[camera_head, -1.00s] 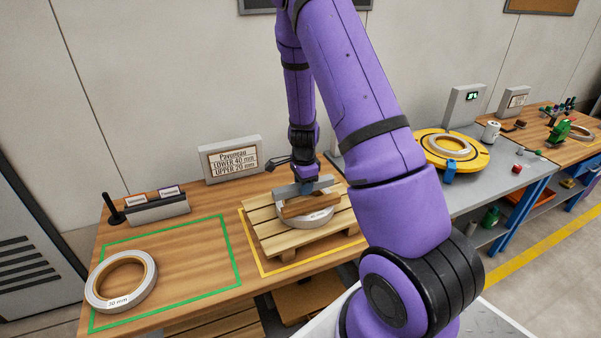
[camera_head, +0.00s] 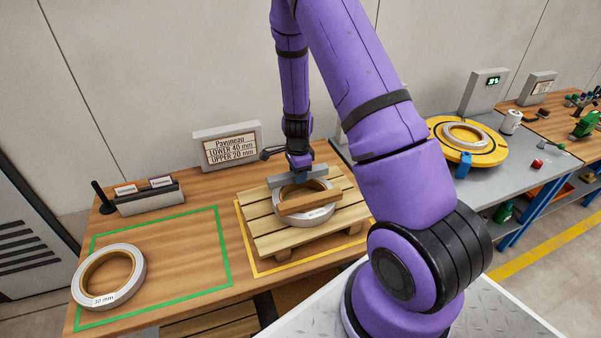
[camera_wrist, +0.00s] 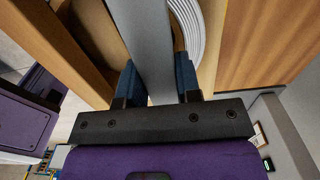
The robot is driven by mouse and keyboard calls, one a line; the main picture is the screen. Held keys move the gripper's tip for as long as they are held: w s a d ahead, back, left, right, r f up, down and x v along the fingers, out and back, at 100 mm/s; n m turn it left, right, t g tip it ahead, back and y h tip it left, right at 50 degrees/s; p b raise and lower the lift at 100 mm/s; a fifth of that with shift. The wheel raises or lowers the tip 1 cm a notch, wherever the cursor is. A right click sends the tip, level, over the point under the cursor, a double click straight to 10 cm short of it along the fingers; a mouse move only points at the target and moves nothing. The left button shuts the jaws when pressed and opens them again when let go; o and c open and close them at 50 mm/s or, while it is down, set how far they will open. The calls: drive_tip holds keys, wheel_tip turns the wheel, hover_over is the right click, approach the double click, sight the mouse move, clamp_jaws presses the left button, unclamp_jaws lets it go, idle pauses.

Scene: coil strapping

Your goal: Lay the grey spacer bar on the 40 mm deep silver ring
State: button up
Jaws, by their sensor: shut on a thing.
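The silver ring (camera_head: 322,217) lies flat on a wooden pallet, with a wooden spacer bar (camera_head: 309,202) across its near side. Its label is too small to read. My gripper (camera_head: 301,171) is shut on the grey spacer bar (camera_head: 282,183) over the far side of the ring, roughly in line with the wooden bar. In the wrist view the grey bar (camera_wrist: 147,45) runs between both fingers, and part of the ring (camera_wrist: 188,22) shows beside it. I cannot tell whether the grey bar touches the ring.
The pallet (camera_head: 262,228) stands in a yellow outline. A 30 mm ring (camera_head: 76,284) lies at the left corner of a green outline, whose middle is clear. A sign (camera_head: 228,148) reads LOWER 40 mm, UPPER 20 mm. A yellow turntable (camera_head: 490,155) with a ring stands at right.

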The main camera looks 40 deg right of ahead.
drive_tip(key=shift+f, duration=0.6)
drive_tip(key=o, duration=1)
drive_tip(key=shift+r, duration=0.1)
